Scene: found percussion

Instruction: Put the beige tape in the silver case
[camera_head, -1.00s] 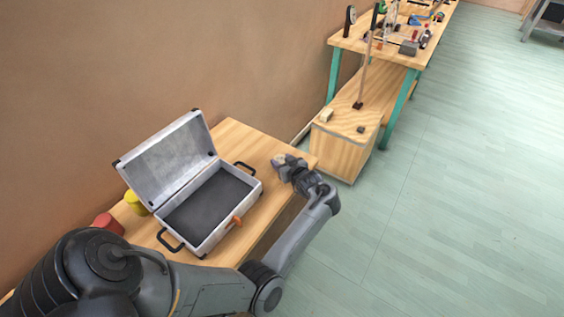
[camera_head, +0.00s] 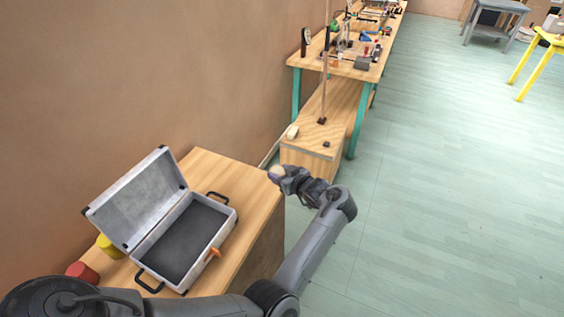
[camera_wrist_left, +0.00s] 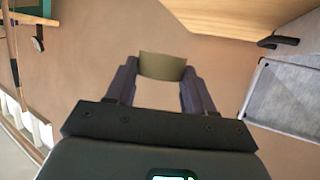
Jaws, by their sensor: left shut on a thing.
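The silver case (camera_head: 228,224) stands open on the wooden table, its lid raised toward the wall and its dark-lined inside empty. My left gripper (camera_head: 283,173) is shut on the beige tape (camera_head: 276,171), at the table's right end and to the right of the case. In the left wrist view, the tape (camera_wrist_left: 162,66) sits between the two fingers of the gripper (camera_wrist_left: 160,80). Part of the case (camera_wrist_left: 290,92) shows at the right there. My right gripper is not in view.
A yellow can (camera_head: 110,247) and a red can (camera_head: 82,273) stand left of the case. An orange item (camera_head: 212,253) is at its front edge. A cluttered workbench (camera_head: 350,70) is farther back. Wooden table (camera_head: 225,168) surface is clear right of the case.

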